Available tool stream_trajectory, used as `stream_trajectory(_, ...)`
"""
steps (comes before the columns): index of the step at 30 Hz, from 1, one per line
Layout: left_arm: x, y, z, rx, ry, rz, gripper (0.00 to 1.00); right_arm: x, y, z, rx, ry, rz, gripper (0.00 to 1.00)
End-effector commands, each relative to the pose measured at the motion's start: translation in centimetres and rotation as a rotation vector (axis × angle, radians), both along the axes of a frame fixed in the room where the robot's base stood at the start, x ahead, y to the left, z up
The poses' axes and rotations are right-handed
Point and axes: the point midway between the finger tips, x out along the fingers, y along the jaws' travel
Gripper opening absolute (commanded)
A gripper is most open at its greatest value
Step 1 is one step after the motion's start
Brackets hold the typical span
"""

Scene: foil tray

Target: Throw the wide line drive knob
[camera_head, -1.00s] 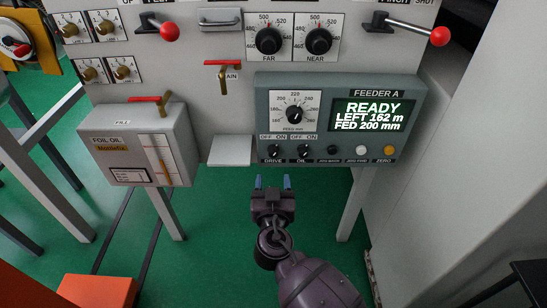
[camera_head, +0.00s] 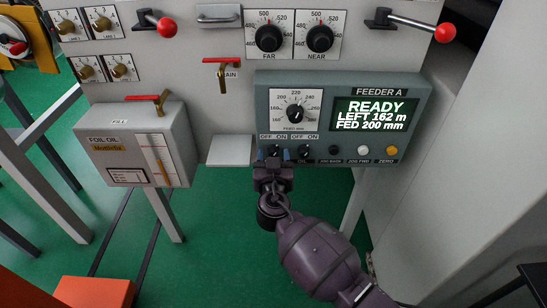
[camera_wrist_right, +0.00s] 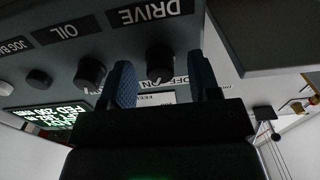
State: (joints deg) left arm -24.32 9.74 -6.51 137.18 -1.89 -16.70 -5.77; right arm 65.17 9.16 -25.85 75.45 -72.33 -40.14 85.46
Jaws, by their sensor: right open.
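The drive knob (camera_head: 275,150) is a small black knob at the lower left of the grey-green Feeder A box (camera_head: 340,88), under an OFF/ON label. The black oil knob (camera_head: 304,151) is just right of it. My right gripper (camera_head: 272,156) is open at the drive knob, partly covering it and its label. In the right wrist view, which is upside down, the drive knob (camera_wrist_right: 160,62) shows between the two blue fingers (camera_wrist_right: 163,80), with gaps on both sides. The oil knob (camera_wrist_right: 89,72) is outside the fingers, to the left. My left gripper is not in view.
The box also carries a feed dial (camera_head: 295,112), a lit display (camera_head: 374,114) reading READY, and several buttons. A pale ledge (camera_head: 230,150) juts out left of the box. The foil oil tank (camera_head: 130,145) stands further left. Green floor lies below.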

Motion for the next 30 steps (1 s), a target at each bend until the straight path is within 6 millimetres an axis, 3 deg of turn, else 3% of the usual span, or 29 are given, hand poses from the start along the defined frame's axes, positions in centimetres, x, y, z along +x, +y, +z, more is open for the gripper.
stream_trajectory(2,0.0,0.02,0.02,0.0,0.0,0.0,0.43,-0.01,-0.01,-0.01,0.0,0.0,0.0,0.53)
stream_trajectory(11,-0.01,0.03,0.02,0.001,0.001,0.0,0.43,-0.04,0.0,-0.02,0.0,0.0,0.0,0.07)
stream_trajectory(21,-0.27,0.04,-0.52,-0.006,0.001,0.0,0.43,-0.14,0.04,-0.38,-0.041,0.004,0.0,0.07)
stream_trajectory(30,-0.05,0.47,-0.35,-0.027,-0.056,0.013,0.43,-0.15,-0.04,-0.51,-0.211,0.005,0.0,0.07)
